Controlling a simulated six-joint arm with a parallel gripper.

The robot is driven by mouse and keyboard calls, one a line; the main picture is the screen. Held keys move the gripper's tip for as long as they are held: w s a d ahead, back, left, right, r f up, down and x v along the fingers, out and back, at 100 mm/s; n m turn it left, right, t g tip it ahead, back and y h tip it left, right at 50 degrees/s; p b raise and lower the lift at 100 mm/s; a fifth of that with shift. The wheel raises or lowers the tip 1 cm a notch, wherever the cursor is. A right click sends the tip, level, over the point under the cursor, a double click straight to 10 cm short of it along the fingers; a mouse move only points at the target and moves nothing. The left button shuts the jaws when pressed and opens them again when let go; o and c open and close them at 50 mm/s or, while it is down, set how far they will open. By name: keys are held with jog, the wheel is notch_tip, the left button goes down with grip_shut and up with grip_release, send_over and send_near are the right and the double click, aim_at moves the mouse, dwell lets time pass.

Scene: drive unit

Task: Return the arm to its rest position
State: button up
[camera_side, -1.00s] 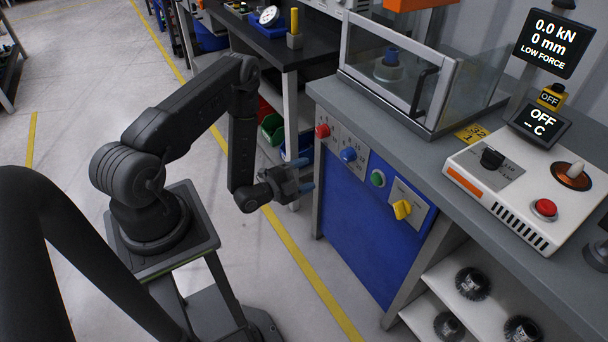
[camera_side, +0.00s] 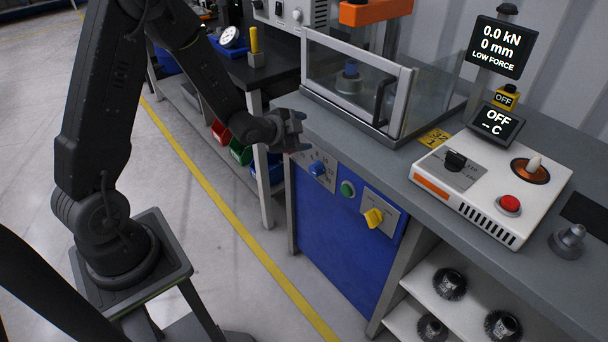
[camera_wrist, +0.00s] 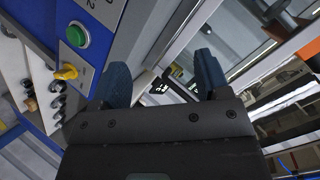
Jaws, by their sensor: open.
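My gripper (camera_side: 300,131) is at the left front corner of the grey bench, close to its edge and in front of the blue control panel's upper left. Its fingers point right in the side view and nothing shows between them. In the wrist view my gripper (camera_wrist: 165,82) shows two blue fingertips set apart with a clear gap. Whether the gripper touches the bench edge cannot be told.
A clear guarded enclosure (camera_side: 350,85) and a white heater unit (camera_side: 490,185) stand on the bench.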

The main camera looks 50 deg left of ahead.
jog(key=s+d+r+n+g, duration=0.2)
jog(key=s+d+r+n, duration=0.15)
jog(key=r, duration=0.25)
jog(key=s+d+r+n+g, duration=0.1)
jog(key=s+d+r+n, duration=0.1)
jog(key=s+r, duration=0.4)
jog(key=s+d+r+n+g, duration=0.2)
jog(key=s+d+r, duration=0.1)
jog(key=s, duration=0.5)
jog(key=s+d+r+n+g+h, duration=0.1)
jog(key=s+d+r, duration=0.1)
jog(key=s, duration=0.6)
jog(key=shift+s+d+r+n+g, duration=0.25)
jog(key=shift+d+r+n+g, duration=0.15)
jog(key=shift+d, duration=0.3)
